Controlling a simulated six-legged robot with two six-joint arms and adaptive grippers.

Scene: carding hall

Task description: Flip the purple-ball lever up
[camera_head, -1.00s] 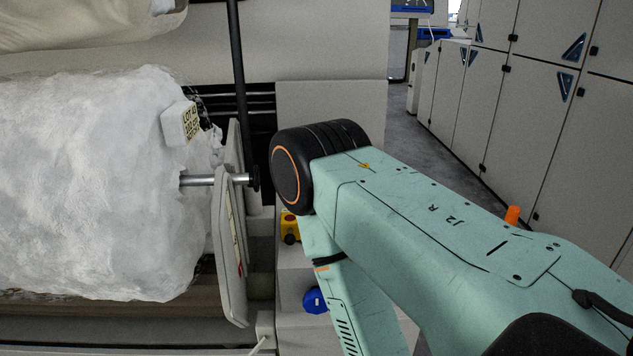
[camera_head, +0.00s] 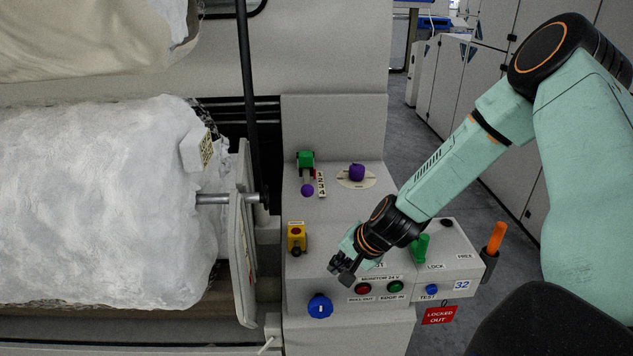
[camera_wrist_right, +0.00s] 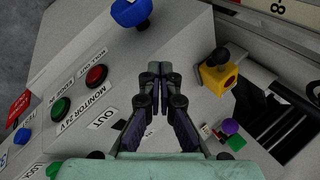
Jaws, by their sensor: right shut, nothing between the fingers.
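The purple-ball lever (camera_head: 307,190) is on the grey console, its ball hanging below a green block (camera_head: 306,159), so it points down. Beside it is a white strip with numbers. In the right wrist view the purple ball (camera_wrist_right: 230,126) and the green block (camera_wrist_right: 236,143) show at the lower right, away from the fingers. My right gripper (camera_head: 342,270) is shut and empty, below and right of the lever, over the sloped panel. Its closed fingers (camera_wrist_right: 153,72) fill the middle of the wrist view. My left gripper is not in view.
Around the gripper are a yellow switch box (camera_head: 297,237), a blue knob (camera_head: 320,305), a red button (camera_head: 362,288) and a green lever (camera_head: 420,247). A purple knob (camera_head: 357,173) sits right of the lever. A white fibre roll (camera_head: 100,200) lies at left.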

